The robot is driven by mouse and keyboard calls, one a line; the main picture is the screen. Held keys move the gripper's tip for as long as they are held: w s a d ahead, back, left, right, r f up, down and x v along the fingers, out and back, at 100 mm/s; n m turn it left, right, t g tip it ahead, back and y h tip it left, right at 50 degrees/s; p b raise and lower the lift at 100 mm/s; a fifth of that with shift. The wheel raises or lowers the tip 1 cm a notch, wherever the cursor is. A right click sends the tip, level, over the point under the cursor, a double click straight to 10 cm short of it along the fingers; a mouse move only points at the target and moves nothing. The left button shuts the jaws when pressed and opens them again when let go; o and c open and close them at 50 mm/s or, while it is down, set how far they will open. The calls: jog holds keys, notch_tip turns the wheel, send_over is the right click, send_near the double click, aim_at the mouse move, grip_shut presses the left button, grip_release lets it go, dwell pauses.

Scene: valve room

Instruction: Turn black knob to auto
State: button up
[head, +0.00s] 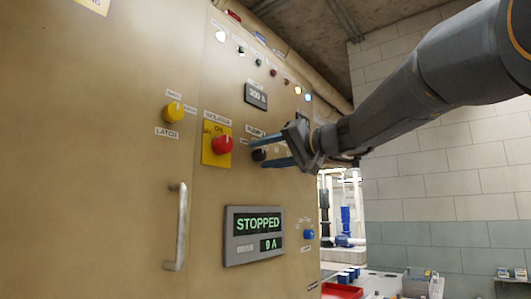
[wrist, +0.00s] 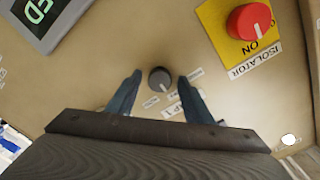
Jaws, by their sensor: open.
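The black knob (head: 259,155) is a small round knob on the tan cabinet panel, right of the red isolator knob. In the wrist view the black knob (wrist: 159,78) shows a pale pointer line. My gripper (head: 268,151) is open at the panel, with one finger above and one below the knob. In the wrist view my gripper's two blue fingers (wrist: 158,83) stand on either side of the knob with small gaps, so they seem not to touch it. Small labels surround the knob, partly hidden by the fingers and too small to read surely.
The red isolator knob (head: 222,145) sits on a yellow plate close to the left. A yellow knob (head: 173,112), a metal door handle (head: 176,226), a display (head: 254,235) reading STOPPED and a blue button (head: 308,234) are also on the panel. Open room lies to the right.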

jog(key=c, duration=1.1)
jog(key=shift+m, duration=0.3)
jog(key=m+b, duration=0.1)
jog(key=m, duration=0.2)
jog(key=shift+m+p, duration=0.3)
jog(key=shift+m, duration=2.3)
jog(key=shift+f, duration=0.1)
jog(key=o, duration=1.1)
jog(key=shift+d, duration=0.1)
